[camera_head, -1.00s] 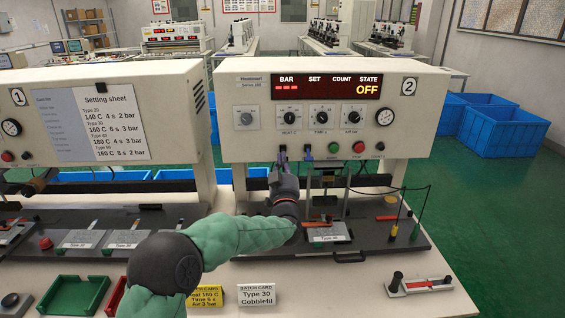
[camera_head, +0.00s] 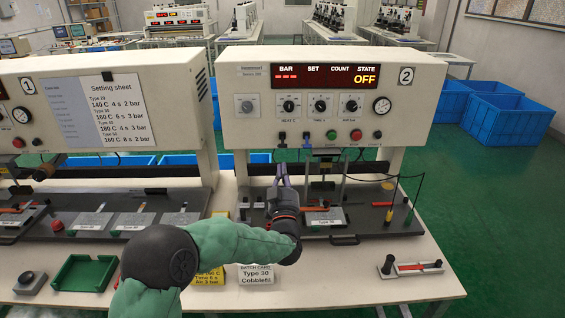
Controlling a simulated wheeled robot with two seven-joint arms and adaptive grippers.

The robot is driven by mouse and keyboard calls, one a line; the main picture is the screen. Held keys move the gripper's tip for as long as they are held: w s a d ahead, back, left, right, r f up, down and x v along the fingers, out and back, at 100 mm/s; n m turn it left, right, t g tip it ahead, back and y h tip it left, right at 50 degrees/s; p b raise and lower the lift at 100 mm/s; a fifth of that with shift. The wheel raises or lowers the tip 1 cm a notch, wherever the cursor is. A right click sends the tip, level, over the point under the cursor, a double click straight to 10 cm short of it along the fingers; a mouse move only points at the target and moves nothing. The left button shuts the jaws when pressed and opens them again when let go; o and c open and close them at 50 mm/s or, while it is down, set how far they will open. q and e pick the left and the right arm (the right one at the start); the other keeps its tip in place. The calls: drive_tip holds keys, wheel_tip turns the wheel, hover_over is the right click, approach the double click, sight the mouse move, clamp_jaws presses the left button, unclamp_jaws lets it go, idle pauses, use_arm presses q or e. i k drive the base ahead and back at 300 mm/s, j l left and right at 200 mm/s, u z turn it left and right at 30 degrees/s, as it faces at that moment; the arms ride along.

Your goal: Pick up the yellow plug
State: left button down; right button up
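The yellow plug (camera_head: 388,215) stands upright on the right part of the dark bench plate of machine 2, with a dark cable rising from it. My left arm hides part of the bench front. My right gripper is not in view.
Machine 2's control panel (camera_head: 321,104) overhangs the plate, with dark sockets and buttons on its lower edge. An orange-handled tool lies left of the yellow plug. A small press tool (camera_head: 411,267) lies on the front right bench. Batch cards stand in front.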

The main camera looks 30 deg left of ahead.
sight(390, 214)
drive_tip(key=k+l, duration=0.8)
drive_tip(key=k, duration=0.05)
